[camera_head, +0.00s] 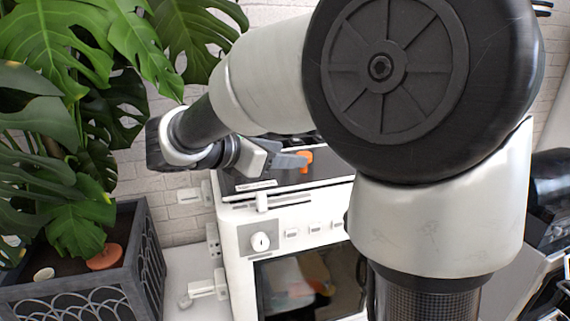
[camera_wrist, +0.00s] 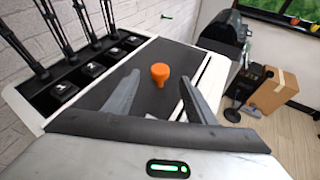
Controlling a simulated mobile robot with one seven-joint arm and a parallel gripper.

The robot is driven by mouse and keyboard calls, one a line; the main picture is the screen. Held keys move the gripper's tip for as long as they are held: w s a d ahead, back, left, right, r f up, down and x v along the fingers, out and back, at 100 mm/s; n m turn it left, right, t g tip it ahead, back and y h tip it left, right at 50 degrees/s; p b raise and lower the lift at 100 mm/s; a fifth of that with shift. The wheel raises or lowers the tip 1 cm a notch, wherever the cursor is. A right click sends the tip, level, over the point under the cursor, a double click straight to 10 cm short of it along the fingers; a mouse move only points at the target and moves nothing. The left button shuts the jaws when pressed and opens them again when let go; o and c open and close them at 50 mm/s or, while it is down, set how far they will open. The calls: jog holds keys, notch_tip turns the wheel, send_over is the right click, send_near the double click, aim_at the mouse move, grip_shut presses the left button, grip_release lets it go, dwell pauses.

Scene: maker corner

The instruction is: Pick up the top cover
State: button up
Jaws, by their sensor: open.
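The top cover (camera_wrist: 140,62) is a dark flat panel on top of a white machine (camera_head: 239,221), with an orange knob (camera_wrist: 160,74) standing up from it. The orange knob also shows in the head view (camera_head: 306,156), just beyond the fingertips. My gripper (camera_wrist: 158,84) is open and empty. In the wrist view its two fingers point towards the knob, one on each side in the picture; I see no contact. In the head view my gripper (camera_head: 293,161) is low over the machine's top. My arm hides the right part of the machine's top.
Black slotted parts with cables (camera_wrist: 68,92) line the left of the machine's top. A plant in a dark planter (camera_head: 150,254) stands at left, its leaves near my wrist. A brick wall is behind. A cardboard box (camera_wrist: 270,91) stands on the floor beyond.

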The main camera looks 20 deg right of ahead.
aim_at(297, 175)
jog(key=x, duration=0.5)
jog(key=shift+p, duration=0.4)
grip_shut()
